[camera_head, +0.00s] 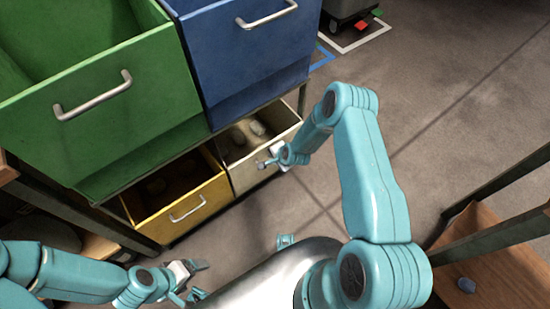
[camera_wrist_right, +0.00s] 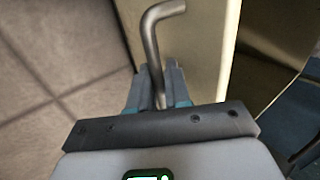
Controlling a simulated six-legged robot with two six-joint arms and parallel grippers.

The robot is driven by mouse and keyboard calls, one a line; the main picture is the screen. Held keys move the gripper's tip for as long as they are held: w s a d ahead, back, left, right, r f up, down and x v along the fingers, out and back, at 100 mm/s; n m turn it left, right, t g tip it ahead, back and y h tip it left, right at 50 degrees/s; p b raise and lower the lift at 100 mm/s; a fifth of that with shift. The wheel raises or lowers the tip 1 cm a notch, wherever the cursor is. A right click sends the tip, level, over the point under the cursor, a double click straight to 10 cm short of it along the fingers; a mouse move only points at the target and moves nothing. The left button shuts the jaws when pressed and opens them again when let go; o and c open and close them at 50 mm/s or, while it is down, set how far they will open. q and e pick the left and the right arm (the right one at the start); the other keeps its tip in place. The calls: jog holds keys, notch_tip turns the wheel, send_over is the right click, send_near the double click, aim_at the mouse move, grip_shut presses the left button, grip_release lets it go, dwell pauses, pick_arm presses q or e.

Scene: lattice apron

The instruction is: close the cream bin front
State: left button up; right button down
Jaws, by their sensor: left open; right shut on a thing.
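The cream bin (camera_head: 250,171) is low in the rack in the head view, its front standing out so that its inside and some lumpy contents show. My right gripper (camera_head: 274,160) is at its front, shut on the bin's metal handle. In the right wrist view the bent handle (camera_wrist_right: 152,45) runs down between the fingers of that gripper (camera_wrist_right: 159,92), beside the cream front panel (camera_wrist_right: 190,40). Most of the handle is hidden by the gripper in the head view. My left gripper (camera_head: 194,267) is open and empty at the lower left, away from the bin.
A yellow bin (camera_head: 180,207) is left of the cream one. Green (camera_head: 100,115) and blue (camera_head: 250,50) bins are above, both overhanging. A wooden table (camera_head: 500,275) is at the lower right. A dark wheeled unit (camera_head: 345,8) stands at the back. The floor (camera_head: 440,100) on the right is clear.

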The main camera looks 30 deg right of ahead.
jog(key=shift+w+r, duration=0.2)
jog(key=shift+w, duration=0.1)
jog(key=c, duration=1.3)
grip_release()
jog(key=shift+c, duration=0.2)
jog(key=shift+r, duration=0.1)
jog(key=shift+s+r, duration=0.15)
jog(key=shift+r, duration=0.1)
jog(key=p+v, duration=0.4)
jog(key=v, duration=1.1)
jog(key=shift+s, duration=0.5)
